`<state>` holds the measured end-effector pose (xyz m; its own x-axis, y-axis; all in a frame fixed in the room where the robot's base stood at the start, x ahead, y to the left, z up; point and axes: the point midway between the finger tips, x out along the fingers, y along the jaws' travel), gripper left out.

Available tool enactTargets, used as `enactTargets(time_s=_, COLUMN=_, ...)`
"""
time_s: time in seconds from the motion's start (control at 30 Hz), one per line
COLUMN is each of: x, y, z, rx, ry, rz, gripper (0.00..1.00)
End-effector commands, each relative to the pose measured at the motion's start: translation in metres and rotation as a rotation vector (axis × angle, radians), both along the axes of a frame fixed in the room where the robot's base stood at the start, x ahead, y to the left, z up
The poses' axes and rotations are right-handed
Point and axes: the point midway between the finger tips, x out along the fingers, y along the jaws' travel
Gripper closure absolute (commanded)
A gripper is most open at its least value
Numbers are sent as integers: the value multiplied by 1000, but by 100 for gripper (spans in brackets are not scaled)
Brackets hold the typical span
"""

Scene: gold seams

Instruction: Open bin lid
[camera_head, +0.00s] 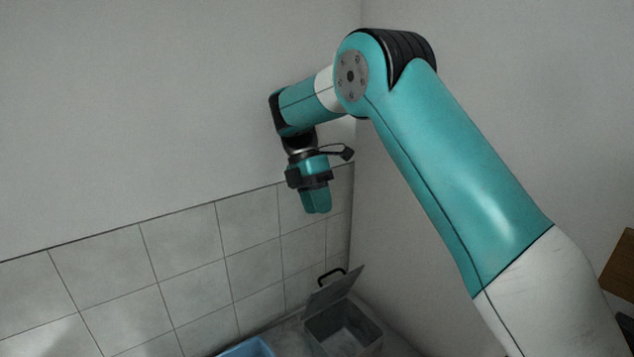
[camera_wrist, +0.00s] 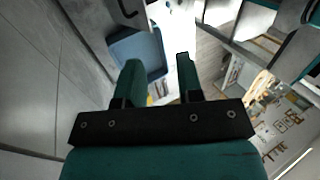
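The grey bin (camera_head: 372,340) stands at the bottom of the head view, near the corner of the walls. Its lid (camera_head: 335,290) is tilted up on the left side, and the hollow inside of the bin shows. A black handle (camera_head: 331,274) sticks up behind the lid; a dark curved handle (camera_wrist: 127,9) also shows at the top edge of the wrist view. My gripper (camera_head: 317,208) hangs above the bin, pointing down and apart from the lid. In the wrist view its two teal fingers (camera_wrist: 159,66) are spread with nothing between them.
A blue container (camera_head: 247,349) stands left of the bin and shows in the wrist view (camera_wrist: 155,52). A tiled wall (camera_head: 180,270) runs behind, and a plain wall lies to the right. The air around my gripper is clear. A brown wooden piece (camera_head: 620,262) is at the right edge.

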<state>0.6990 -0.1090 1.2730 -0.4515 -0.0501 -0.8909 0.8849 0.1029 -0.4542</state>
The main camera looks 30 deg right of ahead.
Motion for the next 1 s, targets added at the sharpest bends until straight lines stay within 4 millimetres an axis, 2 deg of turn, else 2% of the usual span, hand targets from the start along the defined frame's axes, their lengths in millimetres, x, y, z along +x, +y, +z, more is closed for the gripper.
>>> enactTargets(time_s=0.03, x=0, y=0, z=9, rx=-1, ry=1, rz=-1, gripper=66)
enactTargets(time_s=0.1, x=0, y=0, z=13, rx=-1, ry=1, rz=-1, gripper=66)
enactTargets(time_s=0.47, x=0, y=0, z=14, rx=-1, ry=1, rz=-1, gripper=66)
enactTargets(time_s=0.5, x=0, y=0, z=14, rx=-1, ry=1, rz=-1, gripper=71)
enactTargets(time_s=0.63, x=-1, y=-3, z=12, rx=-22, ry=-11, rz=-37, gripper=100)
enactTargets(time_s=0.67, x=-1, y=-4, z=11, rx=-37, ry=-18, rz=-60, gripper=100)
enactTargets(time_s=0.77, x=-4, y=-12, z=4, rx=-116, ry=-63, rz=-196, gripper=100)
enactTargets(time_s=1.0, x=-15, y=-36, z=-17, rx=-357, ry=-255, rz=-784, gripper=100)
